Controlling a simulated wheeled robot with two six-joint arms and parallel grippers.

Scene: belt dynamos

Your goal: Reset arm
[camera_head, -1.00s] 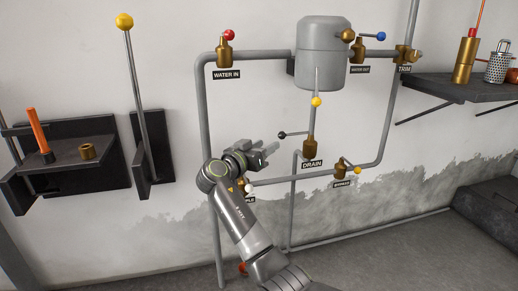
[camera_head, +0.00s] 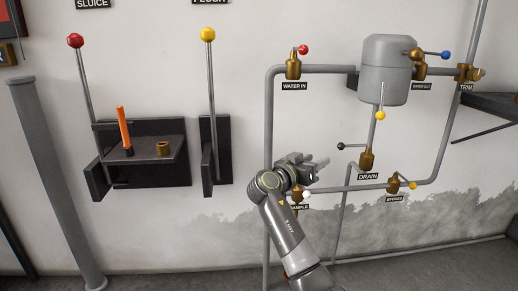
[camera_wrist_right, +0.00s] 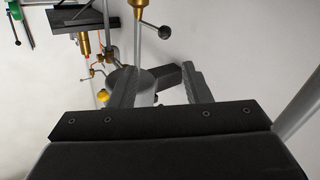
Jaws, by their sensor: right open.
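My right gripper (camera_head: 318,166) is raised in front of the wall piping, left of the drain valve (camera_head: 367,160) and above the sample valve (camera_head: 297,195). Its fingers point to the right in the head view. In the right wrist view its two jaws (camera_wrist_right: 158,88) stand apart with nothing held between them. The drain valve's lever with a black knob (camera_wrist_right: 164,32) shows close by in that view, beyond the jaws. My left gripper is in neither view.
Grey pipes carry the water in valve (camera_head: 293,67), the bypass valve (camera_head: 393,184) and a grey tank (camera_head: 384,72). Left are a yellow-knobbed lever (camera_head: 208,35), a red-knobbed lever (camera_head: 76,41) and a shelf (camera_head: 140,172) with an orange-handled tool (camera_head: 123,127). A post (camera_head: 55,170) stands far left.

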